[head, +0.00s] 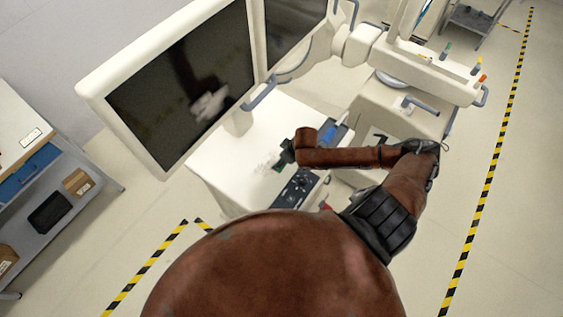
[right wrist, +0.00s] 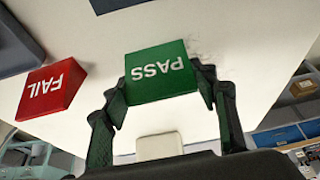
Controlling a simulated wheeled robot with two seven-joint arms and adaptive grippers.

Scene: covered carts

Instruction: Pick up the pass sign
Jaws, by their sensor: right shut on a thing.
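The pass sign (right wrist: 158,70) is a green block with white "PASS" lettering, upside down in the right wrist view. My right gripper (right wrist: 162,92) is shut on it, one dark finger against each side. I cannot tell whether the sign touches the white surface behind it. In the head view my right gripper (head: 287,152) is a small dark shape over the white cart top (head: 235,165), and the sign cannot be made out clearly there. My left gripper is not in view.
A red "FAIL" sign (right wrist: 50,90) lies beside the pass sign on the white surface. A large monitor (head: 180,85) rises at the cart's back left. A black control panel (head: 297,188) is close to the gripper. A shelf unit (head: 50,190) stands at left.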

